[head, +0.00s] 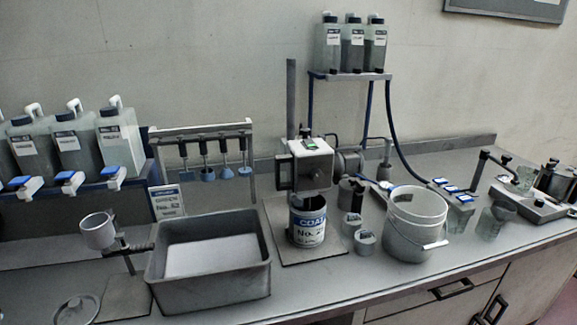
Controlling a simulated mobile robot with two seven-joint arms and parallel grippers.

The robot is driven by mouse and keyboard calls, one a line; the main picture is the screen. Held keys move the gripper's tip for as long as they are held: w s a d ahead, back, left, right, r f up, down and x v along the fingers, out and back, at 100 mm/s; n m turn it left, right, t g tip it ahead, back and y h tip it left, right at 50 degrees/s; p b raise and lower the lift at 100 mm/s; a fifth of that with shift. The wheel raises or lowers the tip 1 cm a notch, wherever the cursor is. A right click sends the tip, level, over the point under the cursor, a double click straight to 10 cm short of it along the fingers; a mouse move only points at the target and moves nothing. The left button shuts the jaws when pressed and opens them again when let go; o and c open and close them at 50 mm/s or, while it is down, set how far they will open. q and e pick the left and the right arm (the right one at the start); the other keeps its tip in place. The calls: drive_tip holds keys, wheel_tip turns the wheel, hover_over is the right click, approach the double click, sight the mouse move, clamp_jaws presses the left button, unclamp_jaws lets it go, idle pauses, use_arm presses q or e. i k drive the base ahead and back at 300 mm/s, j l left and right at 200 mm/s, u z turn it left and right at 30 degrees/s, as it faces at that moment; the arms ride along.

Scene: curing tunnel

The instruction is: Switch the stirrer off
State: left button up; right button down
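The stirrer (312,168) stands near the middle of the bench, a pale grey box carried beside a tall dark post (291,95). A small green and white part (309,144) shows on top of the box; I cannot tell whether it is the switch or its position. Under the box, an open can (308,228) with a white and blue label stands upright on the base plate (277,232). Whether the stirrer is turning does not show. Neither of my grippers is in view.
A grey tray (262,285) stands left of the can and a white bucket (415,211) to its right. The bench's front strip is mostly clear.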

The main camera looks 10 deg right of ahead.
sight(309, 142)
drive_tip(key=i+j+z, duration=0.4)
drive_tip(key=j, duration=0.2)
drive_tip(key=i+j+z, duration=0.2)
drive_tip(key=j, duration=0.15)
